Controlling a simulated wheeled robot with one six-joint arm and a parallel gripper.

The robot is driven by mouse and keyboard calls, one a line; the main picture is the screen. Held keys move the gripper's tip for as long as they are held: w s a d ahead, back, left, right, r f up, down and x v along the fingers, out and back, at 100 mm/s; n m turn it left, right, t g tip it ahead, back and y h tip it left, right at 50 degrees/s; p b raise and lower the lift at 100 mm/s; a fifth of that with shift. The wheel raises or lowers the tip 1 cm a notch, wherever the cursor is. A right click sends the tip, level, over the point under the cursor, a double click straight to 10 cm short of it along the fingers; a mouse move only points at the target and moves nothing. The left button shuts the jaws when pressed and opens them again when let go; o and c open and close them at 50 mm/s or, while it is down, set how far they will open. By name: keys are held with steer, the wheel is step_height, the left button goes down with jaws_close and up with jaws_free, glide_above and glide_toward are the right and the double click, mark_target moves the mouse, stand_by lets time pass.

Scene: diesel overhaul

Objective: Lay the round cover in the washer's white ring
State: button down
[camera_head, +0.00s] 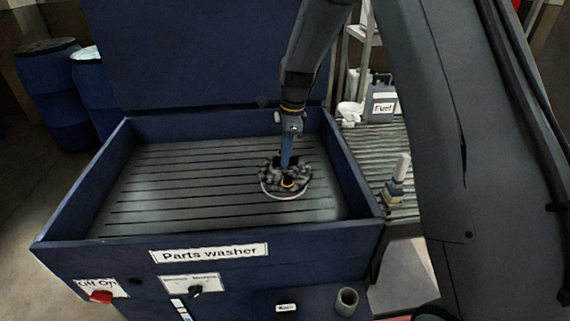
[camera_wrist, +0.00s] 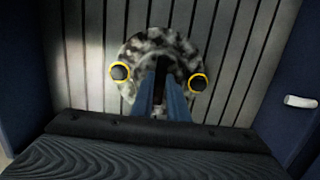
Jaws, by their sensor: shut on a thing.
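The round cover (camera_head: 270,180) is mottled grey and black with yellow-ringed black knobs. It is over the slatted floor of the parts washer (camera_head: 210,252), right of the middle. A white rim, the white ring (camera_head: 286,197), shows along the cover's near edge; the rest is hidden. I cannot tell whether the cover rests on it or is just above it. My gripper (camera_head: 286,163) points down and is shut on the cover's middle. In the wrist view the blue fingers (camera_wrist: 162,75) reach the middle of the cover (camera_wrist: 133,48), with a knob on each side.
The washer's blue walls stand around the slatted floor, which is clear to the left. Blue barrels (camera_head: 50,95) stand at the left.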

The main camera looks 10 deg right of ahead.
steer(key=shift+f+p, duration=0.5)
steer(key=shift+f, duration=1.4)
steer(key=shift+f, duration=0.15)
steer(key=c, duration=1.7)
jaws_free()
steer(key=r+b, duration=0.1)
steer(key=r, duration=0.3)
steer(key=d+r+b, duration=0.1)
steer(key=r, duration=0.3)
steer(key=r+b, duration=0.1)
steer(key=r, duration=0.3)
steer(key=shift+d+r, duration=0.15)
steer(key=shift+d, duration=0.1)
